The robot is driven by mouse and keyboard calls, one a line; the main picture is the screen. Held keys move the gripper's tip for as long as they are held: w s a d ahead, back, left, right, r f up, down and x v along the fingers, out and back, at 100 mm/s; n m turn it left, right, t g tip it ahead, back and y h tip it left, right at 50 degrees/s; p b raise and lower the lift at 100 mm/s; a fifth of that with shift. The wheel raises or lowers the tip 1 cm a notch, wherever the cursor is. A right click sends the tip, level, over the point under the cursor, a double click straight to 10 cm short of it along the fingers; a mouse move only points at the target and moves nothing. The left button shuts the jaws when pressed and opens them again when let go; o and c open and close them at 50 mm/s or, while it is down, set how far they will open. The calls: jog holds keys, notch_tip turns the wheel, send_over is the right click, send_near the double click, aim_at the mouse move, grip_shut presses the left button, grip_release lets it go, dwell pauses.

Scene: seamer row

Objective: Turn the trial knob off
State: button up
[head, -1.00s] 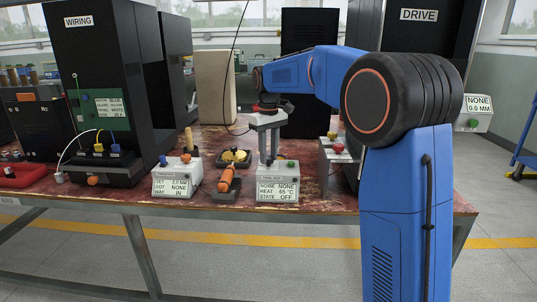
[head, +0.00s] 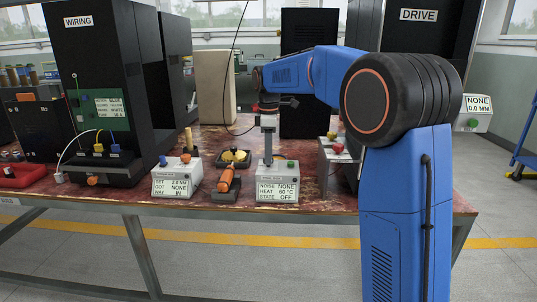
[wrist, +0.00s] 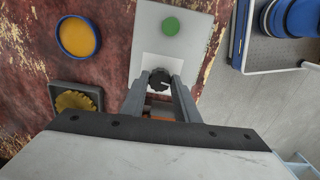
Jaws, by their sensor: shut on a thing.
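The trial knob (wrist: 159,79) is a small black ridged knob on the top of a light grey box (wrist: 150,20). A pale mark on the knob points right in the wrist view. My gripper (wrist: 159,84) is shut on the knob, with one finger on each side. In the head view my gripper (head: 268,161) points straight down onto the box and hides the knob. The box's front display (head: 277,191) reads NOISE NONE, HEAT 60 °C, STATE OFF. A green button (head: 291,164) stands beside the knob on the box top.
Left of the box lie an orange-handled tool (head: 226,179) and a dark tray (head: 234,164) with yellow parts. Another display box (head: 176,177) stands further left. A grey box with a red button (head: 339,149) is close on the right.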

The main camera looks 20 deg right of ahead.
jog(key=shift+n, duration=0.7)
jog(key=o, duration=1)
jog(key=shift+r, duration=0.15)
notch_tip(320, 180, up, 17)
jog(key=shift+r, duration=0.1)
